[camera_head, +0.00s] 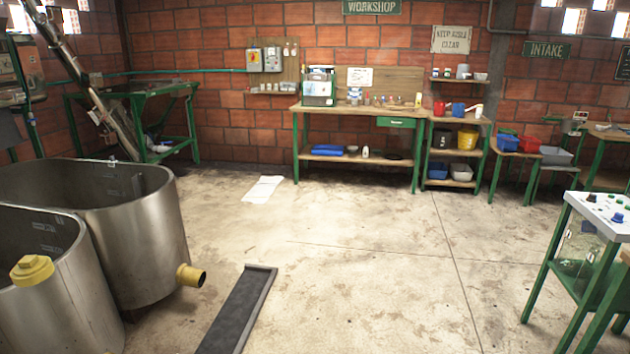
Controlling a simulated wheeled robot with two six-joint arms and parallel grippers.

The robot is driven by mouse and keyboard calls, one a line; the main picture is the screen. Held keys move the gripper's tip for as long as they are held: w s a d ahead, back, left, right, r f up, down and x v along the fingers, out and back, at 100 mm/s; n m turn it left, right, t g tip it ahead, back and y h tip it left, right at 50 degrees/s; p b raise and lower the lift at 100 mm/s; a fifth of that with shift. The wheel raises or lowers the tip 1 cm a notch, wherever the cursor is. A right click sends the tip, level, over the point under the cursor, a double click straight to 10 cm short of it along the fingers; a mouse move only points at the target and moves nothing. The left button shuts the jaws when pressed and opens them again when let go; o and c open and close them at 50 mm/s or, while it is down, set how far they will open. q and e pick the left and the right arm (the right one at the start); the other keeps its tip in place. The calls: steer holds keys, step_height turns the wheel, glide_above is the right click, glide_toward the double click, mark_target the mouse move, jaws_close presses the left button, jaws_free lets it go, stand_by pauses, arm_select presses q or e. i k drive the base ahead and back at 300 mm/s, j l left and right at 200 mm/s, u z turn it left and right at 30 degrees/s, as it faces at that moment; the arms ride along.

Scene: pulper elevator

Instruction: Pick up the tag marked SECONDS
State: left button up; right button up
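I cannot make out a tag marked SECONDS anywhere in the head view. Small items stand along the wooden workbench (345,108) at the back wall, too small to read. A white-topped table (599,213) at the right edge carries several small green, dark and blue items; no lettering is readable on them. Neither of my grippers shows in this view, so I cannot see whether they are open or hold anything.
Two steel tanks stand at the left, the farther one (150,245) with a yellow outlet (191,276). A dark floor channel (238,312) lies beside them. White sheets (263,189) lie on the floor. Shelves with bins (467,138) stand at the back. The middle floor is clear.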

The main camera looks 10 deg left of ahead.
mark_target(112, 163)
steer(key=i+l, duration=0.1)
steer(key=i, duration=1.95)
steer(key=i+u, duration=0.15)
steer(key=i, duration=1.85)
steer(key=i+z, duration=0.15)
steer(key=i, duration=1.85)
steer(key=i+u, duration=0.8)
steer(key=i+l+u, duration=0.15)
steer(key=i+u, duration=0.3)
steer(key=i+j+u, duration=0.2)
steer(key=u, duration=0.2)
steer(key=i+j+u, duration=0.1)
steer(key=i+u, duration=0.4)
steer(key=u, duration=0.25)
steer(key=i+u, duration=0.25)
steer(key=u, duration=0.15)
